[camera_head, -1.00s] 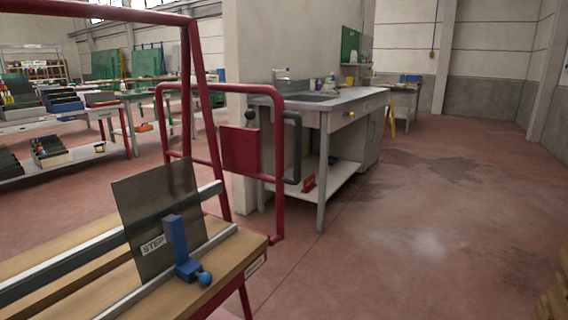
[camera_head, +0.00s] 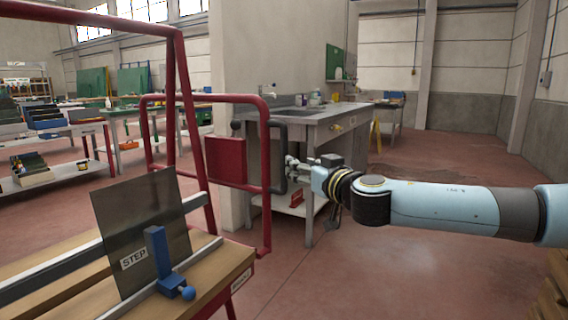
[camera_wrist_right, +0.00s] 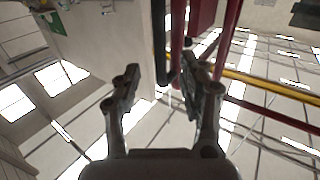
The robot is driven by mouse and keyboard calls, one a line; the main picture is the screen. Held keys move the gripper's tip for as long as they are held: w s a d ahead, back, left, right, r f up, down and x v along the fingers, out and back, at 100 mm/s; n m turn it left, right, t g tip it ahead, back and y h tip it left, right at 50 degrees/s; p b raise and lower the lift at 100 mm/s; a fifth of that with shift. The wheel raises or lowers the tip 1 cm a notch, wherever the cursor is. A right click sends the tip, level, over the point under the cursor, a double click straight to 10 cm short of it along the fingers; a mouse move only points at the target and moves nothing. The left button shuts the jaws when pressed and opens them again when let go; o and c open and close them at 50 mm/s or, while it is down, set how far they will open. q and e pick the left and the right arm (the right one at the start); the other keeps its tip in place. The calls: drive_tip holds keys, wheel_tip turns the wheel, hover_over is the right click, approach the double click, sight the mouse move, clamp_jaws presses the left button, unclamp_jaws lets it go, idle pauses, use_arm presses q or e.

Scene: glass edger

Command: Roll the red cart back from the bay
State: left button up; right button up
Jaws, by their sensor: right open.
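The red cart (camera_head: 192,120) stands at the left in the head view. Its wooden deck (camera_head: 215,272) carries an upright dark glass sheet (camera_head: 120,215) beside a blue clamp (camera_head: 160,250). A black handle (camera_head: 283,172) sticks out to the right of the cart's red panel (camera_head: 225,160). My right gripper (camera_head: 290,168) is open just right of this handle. In the right wrist view, the two fingers of my right gripper (camera_wrist_right: 162,72) are apart, and the dark handle bar (camera_wrist_right: 158,35) lies between and beyond them. Contact cannot be told. My left gripper is not in view.
A grey sink bench (camera_head: 325,118) stands behind my right gripper, close to a wall corner (camera_head: 235,60). Benches with shelves (camera_head: 70,160) fill the left background. The red floor (camera_head: 400,285) is clear at the front right. Some wood (camera_head: 550,300) shows at the lower right edge.

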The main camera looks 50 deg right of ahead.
drive_tip(key=b, duration=0.2)
hover_over(283, 186)
drive_tip(key=shift+s+d, duration=0.15)
drive_tip(key=shift+d, duration=0.15)
drive_tip(key=shift+w+d, duration=0.1)
drive_tip(key=shift+w, duration=0.3)
clamp_jaws()
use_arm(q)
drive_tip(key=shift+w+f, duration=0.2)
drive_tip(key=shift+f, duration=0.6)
use_arm(e)
drive_tip(key=shift+f, duration=0.1)
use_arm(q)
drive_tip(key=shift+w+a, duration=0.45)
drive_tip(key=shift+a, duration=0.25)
use_arm(e)
drive_tip(key=shift+w+f, duration=0.15)
